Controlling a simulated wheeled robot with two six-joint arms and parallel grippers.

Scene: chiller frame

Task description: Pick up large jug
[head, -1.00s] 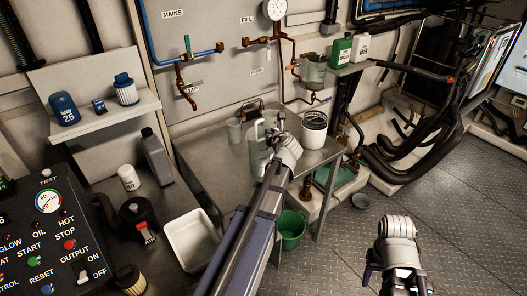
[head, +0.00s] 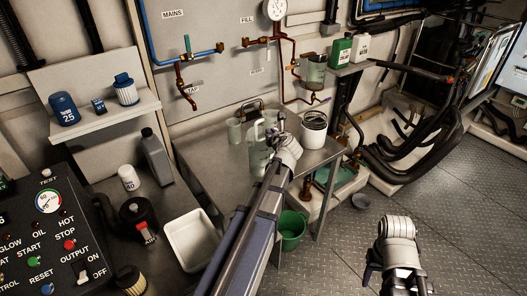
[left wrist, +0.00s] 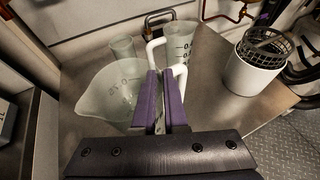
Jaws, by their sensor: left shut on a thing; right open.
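The large jug (left wrist: 108,92) is translucent with a white handle (left wrist: 154,52); it is on the left in the left wrist view. In the head view the large jug (head: 257,160) is above the steel bench, partly hidden by my left arm. My left gripper (left wrist: 164,98) has its purple fingers shut on the large jug's handle. I cannot tell whether the jug's base touches the bench. My right gripper (head: 400,284) is open and empty at the bottom right, its fingertips mostly cut off by the frame edge.
A second graduated jug (left wrist: 180,42) with a white handle stands close behind the fingers. A small beaker (head: 234,131) is at the left. A white tub with a dark basket (head: 314,128) stands at the right. A green bucket (head: 291,230) is below the bench. Pipes run along the wall.

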